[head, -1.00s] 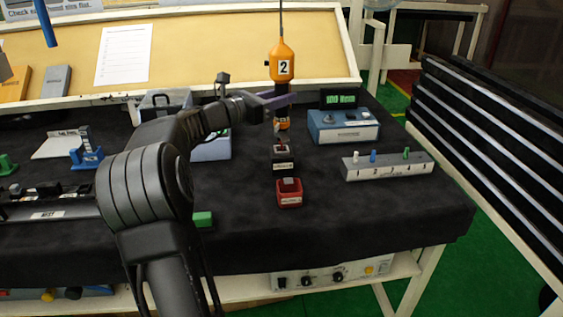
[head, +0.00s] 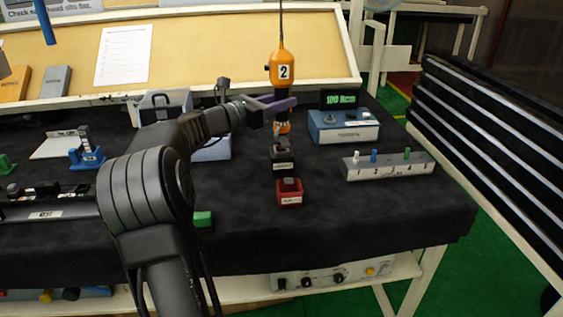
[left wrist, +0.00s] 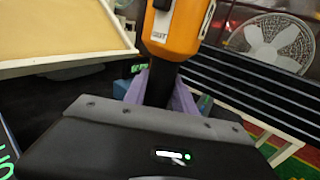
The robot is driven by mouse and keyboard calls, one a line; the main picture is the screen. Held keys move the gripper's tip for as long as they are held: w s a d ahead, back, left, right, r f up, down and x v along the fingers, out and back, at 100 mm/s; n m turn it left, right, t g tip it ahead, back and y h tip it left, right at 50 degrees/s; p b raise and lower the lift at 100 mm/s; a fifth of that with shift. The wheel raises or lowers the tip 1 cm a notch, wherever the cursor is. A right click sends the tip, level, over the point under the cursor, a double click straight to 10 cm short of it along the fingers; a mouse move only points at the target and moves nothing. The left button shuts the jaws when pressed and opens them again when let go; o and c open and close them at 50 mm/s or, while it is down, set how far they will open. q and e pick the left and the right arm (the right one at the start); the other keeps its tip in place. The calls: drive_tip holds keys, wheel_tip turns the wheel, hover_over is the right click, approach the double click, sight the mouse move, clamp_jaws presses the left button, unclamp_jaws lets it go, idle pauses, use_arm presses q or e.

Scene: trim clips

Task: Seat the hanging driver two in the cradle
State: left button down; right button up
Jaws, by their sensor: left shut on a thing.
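The hanging driver two (head: 284,70) is orange with a white label "2" and a dark lower section. It hangs upright on a thin cord. My left gripper (head: 283,104), with purple fingers, is shut on the dark section below the orange body. In the left wrist view the driver (left wrist: 176,32) stands between the purple fingers (left wrist: 158,92). Below the driver's tip, a small dark labelled holder (head: 282,157) stands on the black table; it looks like the cradle, but its label is unreadable. The tip is close above it; contact cannot be told.
A red labelled box (head: 290,193) stands just in front of the dark holder. To the right are a blue box with a green display (head: 342,127) and a grey block with coloured pegs (head: 388,166). The table's front right is clear.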

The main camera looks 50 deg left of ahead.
use_arm(q)
drive_tip(key=shift+f+b, duration=1.05)
drive_tip(key=shift+f, duration=0.4)
idle(0.5)
unclamp_jaws()
idle(0.7)
drive_tip(key=shift+s+r, duration=0.1)
drive_tip(key=shift+s, duration=0.05)
idle(0.6)
drive_tip(key=s+r, duration=0.2)
drive_tip(key=s, duration=0.7)
drive_tip(key=shift+s+a, duration=0.35)
idle(0.7)
drive_tip(key=shift+s, duration=0.1)
